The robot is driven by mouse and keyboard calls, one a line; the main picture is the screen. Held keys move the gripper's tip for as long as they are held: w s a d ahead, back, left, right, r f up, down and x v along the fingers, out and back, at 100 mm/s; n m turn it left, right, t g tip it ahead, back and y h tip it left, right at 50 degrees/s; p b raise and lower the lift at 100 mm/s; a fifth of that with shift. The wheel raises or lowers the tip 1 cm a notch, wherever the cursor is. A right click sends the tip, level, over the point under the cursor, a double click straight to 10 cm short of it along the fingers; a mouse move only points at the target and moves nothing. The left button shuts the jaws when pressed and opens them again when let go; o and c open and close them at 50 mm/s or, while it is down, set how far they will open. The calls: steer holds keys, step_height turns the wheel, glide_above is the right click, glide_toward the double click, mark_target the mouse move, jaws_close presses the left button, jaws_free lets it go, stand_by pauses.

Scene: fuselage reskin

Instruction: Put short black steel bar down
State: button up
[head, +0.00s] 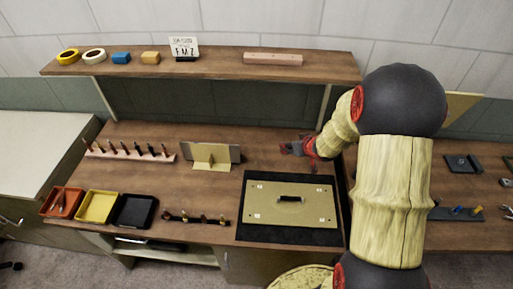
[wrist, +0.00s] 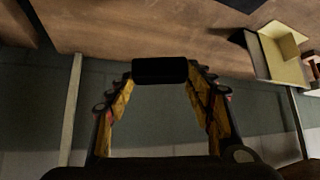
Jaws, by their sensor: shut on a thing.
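The short black steel bar (wrist: 160,70) lies across between the fingertips of my gripper (wrist: 160,76) in the wrist view. My gripper is shut on it, one finger at each end. In the head view my gripper (head: 293,147) is over the back right of the wooden bench (head: 265,158), behind the tan panel. The bar cannot be made out clearly there. I cannot tell how high it is above the bench.
A tan panel (head: 265,206) with a black handle lies on a black mat (head: 341,235). A cream angled stand (head: 211,156) is left of my gripper. An upper shelf (head: 215,63) runs behind. Bare bench lies between stand and gripper.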

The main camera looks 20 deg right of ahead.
steer(key=w+d+f, duration=0.2)
steer(key=d+f, duration=0.1)
steer(key=w+d+f+b, duration=0.1)
steer(key=w+d+f, duration=0.1)
steer(key=d+f, duration=0.1)
steer(key=w+d+f+b, duration=0.1)
steer(key=w+d+f, duration=0.1)
steer(key=d, duration=0.3)
steer(key=shift+w+d+f, duration=0.15)
steer(key=shift+w+f, duration=0.25)
steer(key=shift+f, duration=0.05)
steer(key=shift+w+d+f+b, duration=0.1)
steer(key=shift+f+b, duration=0.15)
steer(key=shift+f, duration=0.4)
steer(key=shift+d+f+b, duration=0.15)
steer(key=shift+f+b, duration=0.05)
steer(key=shift+f, duration=0.45)
steer(key=shift+w+d+f+b, duration=0.1)
steer(key=shift+f+b, duration=0.15)
steer(key=shift+f, duration=0.4)
steer(key=shift+f, duration=0.2)
steer(key=o, duration=1.7)
steer(key=shift+s, duration=0.1)
steer(key=shift+r, duration=0.1)
